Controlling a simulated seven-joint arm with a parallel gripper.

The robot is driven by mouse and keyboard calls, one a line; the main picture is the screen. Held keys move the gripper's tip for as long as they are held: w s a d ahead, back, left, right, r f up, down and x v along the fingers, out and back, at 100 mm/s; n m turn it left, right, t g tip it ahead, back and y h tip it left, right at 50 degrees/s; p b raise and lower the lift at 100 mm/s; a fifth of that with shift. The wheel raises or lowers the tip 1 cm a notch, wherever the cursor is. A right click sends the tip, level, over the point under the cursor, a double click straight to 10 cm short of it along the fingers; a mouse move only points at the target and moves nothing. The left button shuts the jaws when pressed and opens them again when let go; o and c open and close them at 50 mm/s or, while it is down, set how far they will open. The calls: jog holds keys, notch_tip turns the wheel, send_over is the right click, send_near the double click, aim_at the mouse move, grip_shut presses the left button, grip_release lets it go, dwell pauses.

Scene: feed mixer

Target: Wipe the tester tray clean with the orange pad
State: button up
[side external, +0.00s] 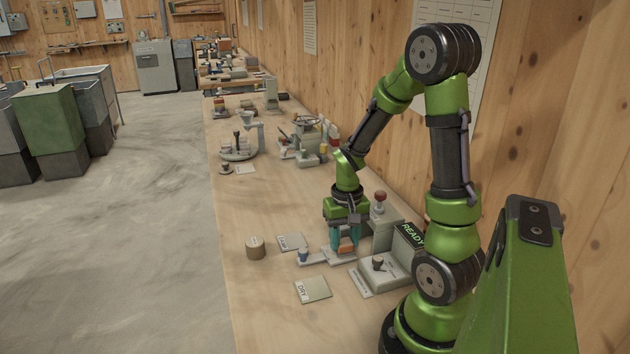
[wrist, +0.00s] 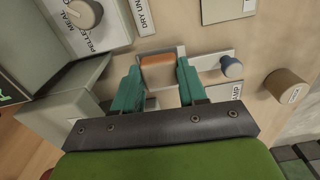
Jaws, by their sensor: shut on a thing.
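My gripper (side external: 345,243) points down over the bench, and its teal fingers are shut on the orange pad (side external: 346,249). In the wrist view the pad (wrist: 158,72) sits between the fingertips, over the pale tester tray (wrist: 181,52). The pad looks in contact with the tray or just above it; I cannot tell which. The pad and fingers cover much of the tray, so I cannot tell how clean it is. The grey tester (side external: 384,232) stands to the right of my gripper in the side view, its display reading READY.
A grey strip with a blue knob (side external: 303,254) reaches left from the tray. Flat cards lie nearby, one marked DRY (side external: 313,290) and one marked DAMP (side external: 291,242). A brown cylinder (side external: 255,247) stands further left. A dial unit (side external: 380,266) is close on the right.

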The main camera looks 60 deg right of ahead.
jog(key=shift+f, duration=1.55)
jog(key=shift+w+d+r, duration=0.2)
jog(key=shift+w+d, duration=0.15)
jog(key=shift+c, duration=0.3)
jog(key=shift+w+d+f, duration=0.15)
jog(key=shift+w+d, duration=1.7)
jog(key=shift+s+a, duration=2.1)
jog(key=shift+a, duration=0.05)
jog(key=shift+s+a+r, duration=0.1)
jog(key=shift+r, duration=4.05)
